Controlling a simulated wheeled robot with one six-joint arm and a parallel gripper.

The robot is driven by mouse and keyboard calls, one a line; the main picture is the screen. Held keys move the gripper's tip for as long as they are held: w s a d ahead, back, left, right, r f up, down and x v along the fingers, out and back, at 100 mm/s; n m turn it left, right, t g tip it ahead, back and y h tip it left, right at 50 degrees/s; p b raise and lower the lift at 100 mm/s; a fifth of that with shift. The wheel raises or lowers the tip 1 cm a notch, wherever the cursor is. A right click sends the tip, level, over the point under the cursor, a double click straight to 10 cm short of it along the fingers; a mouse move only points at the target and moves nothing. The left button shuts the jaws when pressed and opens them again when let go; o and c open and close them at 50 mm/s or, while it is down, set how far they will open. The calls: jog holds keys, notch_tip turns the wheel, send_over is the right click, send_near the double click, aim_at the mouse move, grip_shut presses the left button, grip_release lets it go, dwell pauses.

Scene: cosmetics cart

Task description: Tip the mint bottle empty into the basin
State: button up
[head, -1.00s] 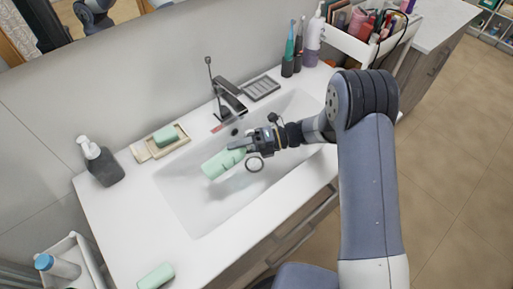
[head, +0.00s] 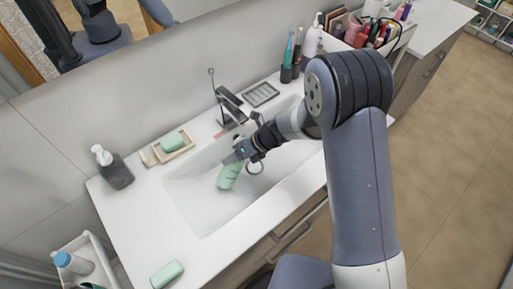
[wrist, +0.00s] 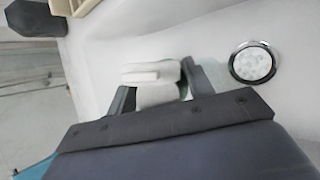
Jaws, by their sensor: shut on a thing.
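The mint bottle (head: 230,175) is over the white basin (head: 203,208), tilted, its visible body slanting down toward the lower left. My gripper (head: 238,157) is shut on it from above, and the fingers hide part of it. In the wrist view the pale bottle (wrist: 155,88) sits between my two fingers. I cannot tell whether anything is flowing from it. The round drain (wrist: 254,62) shows to the right of the bottle in the wrist view.
A tap (head: 230,103) stands behind the basin. A soap dish (head: 168,145) and a dark pump bottle (head: 113,168) are at the left. A mint block (head: 167,274) lies on the front counter. A crowded caddy (head: 375,35) stands at the back right.

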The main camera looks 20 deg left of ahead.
jog(key=shift+s+a+r+t, duration=0.15)
jog(key=shift+s+t, duration=0.15)
jog(key=shift+s+a+r+h+p, duration=0.2)
jog(key=shift+r+h+p, duration=0.3)
jog(key=shift+p, duration=0.25)
jog(key=shift+s+a+r+n+t, duration=0.2)
jog(key=shift+s+n+t, duration=0.15)
jog(key=shift+t, duration=0.35)
jog(key=shift+s+a+f+t+h, duration=0.3)
jog(key=shift+s+f+t+h, duration=0.1)
jog(key=shift+f+t+h, duration=0.35)
jog(key=shift+s+a+n+t+h, duration=0.2)
jog(key=shift+n+t+h, duration=0.05)
jog(key=shift+t+h, duration=0.1)
jog(key=shift+s+a+t+h, duration=0.2)
jog(key=shift+t+h, duration=0.1)
jog(key=shift+t, duration=0.1)
